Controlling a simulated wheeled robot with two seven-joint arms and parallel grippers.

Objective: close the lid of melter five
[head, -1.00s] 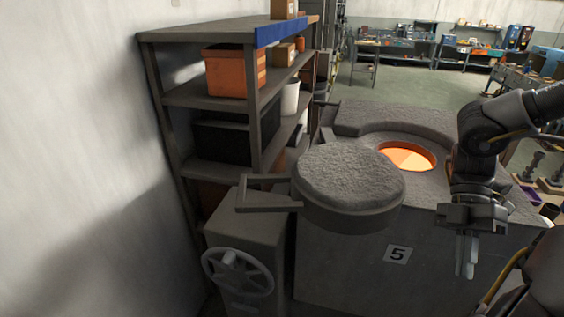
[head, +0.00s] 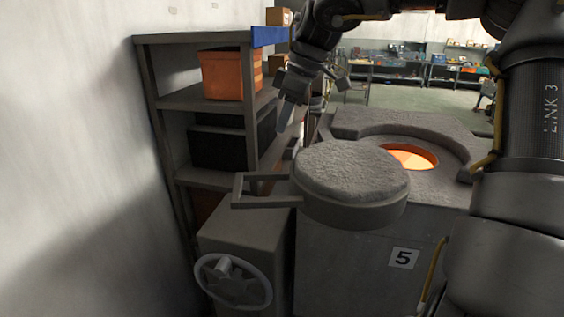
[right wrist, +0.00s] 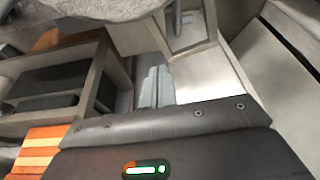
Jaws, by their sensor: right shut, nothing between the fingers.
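Melter five (head: 340,265) is a grey block with a "5" plate on its front and an orange glowing round opening (head: 412,158) on top. Its thick round grey lid (head: 350,172) is swung out to the left, so the opening is uncovered. A bar handle (head: 262,190) sticks out from the lid's left side. My right gripper (head: 285,118) is shut and empty, fingers pointing down, behind and above the lid's left part, apart from it. Its fingers show in the right wrist view (right wrist: 157,88), with the lid's edge (right wrist: 100,8) at the top. My left gripper is not seen.
A shelf rack (head: 145,90) with an orange bin (head: 228,75) stands close behind and left of the lid. A box with a handwheel (head: 233,282) is below the handle. A white wall is at the left. Workbenches (head: 440,78) stand far back.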

